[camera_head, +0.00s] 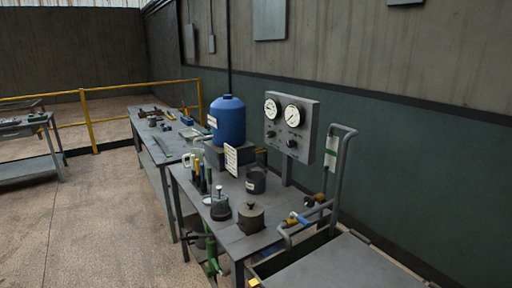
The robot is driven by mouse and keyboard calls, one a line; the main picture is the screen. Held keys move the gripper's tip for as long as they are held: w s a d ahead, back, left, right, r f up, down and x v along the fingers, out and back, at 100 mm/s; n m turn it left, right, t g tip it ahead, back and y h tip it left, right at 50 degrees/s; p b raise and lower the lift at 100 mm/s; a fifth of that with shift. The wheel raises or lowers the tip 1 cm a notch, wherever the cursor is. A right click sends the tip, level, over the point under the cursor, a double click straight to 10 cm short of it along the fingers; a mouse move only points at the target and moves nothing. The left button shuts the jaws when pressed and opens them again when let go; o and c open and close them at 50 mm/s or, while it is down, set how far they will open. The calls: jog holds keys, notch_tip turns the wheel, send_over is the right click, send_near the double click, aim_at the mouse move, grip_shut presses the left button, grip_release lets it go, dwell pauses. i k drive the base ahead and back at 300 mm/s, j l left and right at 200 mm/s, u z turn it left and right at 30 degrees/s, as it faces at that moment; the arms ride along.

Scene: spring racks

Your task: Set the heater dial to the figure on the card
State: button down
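A grey panel (307,112) stands on a post at the wall side of the workbench. It carries two round white gauges, the left gauge (271,108) and the right gauge (293,115), with a dark knob (271,134) and another dark knob (292,143) below them. I cannot tell which control is the heater dial. A white card (231,159) stands upright on the bench, in front of a dark box (214,154) under a blue tank (228,122). The card's writing is too small to read. My gripper is not in view.
A dark open pot (256,181), a lidded pot (251,218) and a metal vessel (220,208) stand on the near bench (213,181). A bent grey pipe handle (340,165) rises at right. A yellow railing (112,118) runs behind.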

aim_at(270, 133)
jog(key=i+j, duration=0.2)
jog(key=j, duration=0.15)
jog(key=i+j+z, duration=0.15)
jog(key=j, duration=0.2)
jog(key=i+j, duration=0.2)
jog(key=j, duration=0.15)
jog(key=i+j+z, duration=0.15)
jog(key=j, duration=0.25)
jog(key=i+j, duration=0.15)
jog(key=j, duration=0.2)
jog(key=i+j+z, duration=0.15)
jog(key=j, duration=0.25)
jog(key=i+j, duration=0.15)
jog(key=j, duration=0.25)
jog(key=i+l+z, duration=0.2)
jog(key=i, duration=0.15)
jog(key=i+z, duration=0.2)
jog(key=i, duration=0.2)
